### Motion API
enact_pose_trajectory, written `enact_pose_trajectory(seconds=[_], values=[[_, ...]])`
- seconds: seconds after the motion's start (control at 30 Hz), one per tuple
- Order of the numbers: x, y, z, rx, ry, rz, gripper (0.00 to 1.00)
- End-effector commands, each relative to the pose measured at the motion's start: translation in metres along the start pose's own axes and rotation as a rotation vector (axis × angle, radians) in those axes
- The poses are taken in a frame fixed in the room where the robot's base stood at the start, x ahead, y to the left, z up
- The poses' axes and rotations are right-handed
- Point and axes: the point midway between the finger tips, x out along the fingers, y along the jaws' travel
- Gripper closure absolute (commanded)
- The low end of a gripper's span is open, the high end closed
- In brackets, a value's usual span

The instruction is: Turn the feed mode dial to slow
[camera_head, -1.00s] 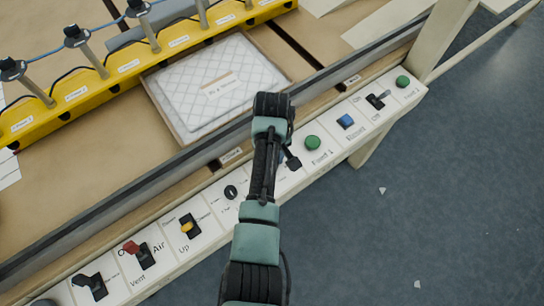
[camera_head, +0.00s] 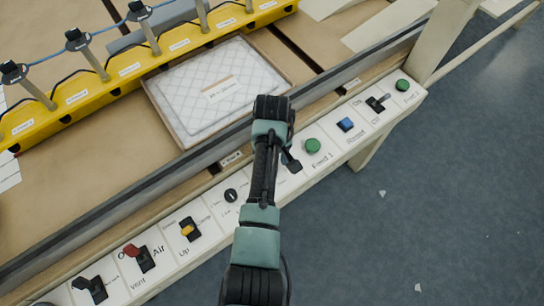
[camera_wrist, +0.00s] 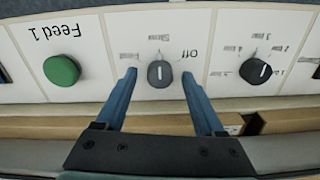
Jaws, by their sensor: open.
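In the wrist view a black round dial (camera_wrist: 160,74) sits on the white panel, with "Off" printed to its upper right and a label that seems to read "Slow" straight above. Another small label at its upper left is hard to read. The dial's white pointer line stands upright in the picture, towards the middle label. My gripper (camera_wrist: 159,77) is open, its two blue fingers on either side of the dial with a visible gap on both sides. In the head view my arm hides this dial; my gripper end shows only from above.
A green Feed 1 button (camera_wrist: 61,70) lies left of the dial and a numbered dial (camera_wrist: 255,71) right. The head view shows a red switch (camera_head: 131,250), yellow switch (camera_head: 188,231) and blue button (camera_head: 345,124) along the panel. A quilted pad (camera_head: 215,85) lies behind the rail.

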Motion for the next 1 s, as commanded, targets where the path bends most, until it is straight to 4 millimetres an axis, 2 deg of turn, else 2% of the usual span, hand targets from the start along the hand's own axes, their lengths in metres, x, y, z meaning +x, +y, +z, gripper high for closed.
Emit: enact_pose_trajectory(seconds=[0.17, 0.4, 0.6, 0.8, 1.0], values=[[-0.022, 0.001, -0.001, 0.000, 0.004, 0.003, 0.29], [-0.076, 0.001, -0.001, 0.001, 0.006, 0.003, 0.29], [-0.111, 0.001, -0.001, 0.000, 0.004, 0.002, 0.29], [-0.127, 0.000, 0.000, 0.000, 0.002, 0.001, 0.29], [-0.129, 0.000, 0.000, -0.001, 0.001, 0.000, 0.29]])
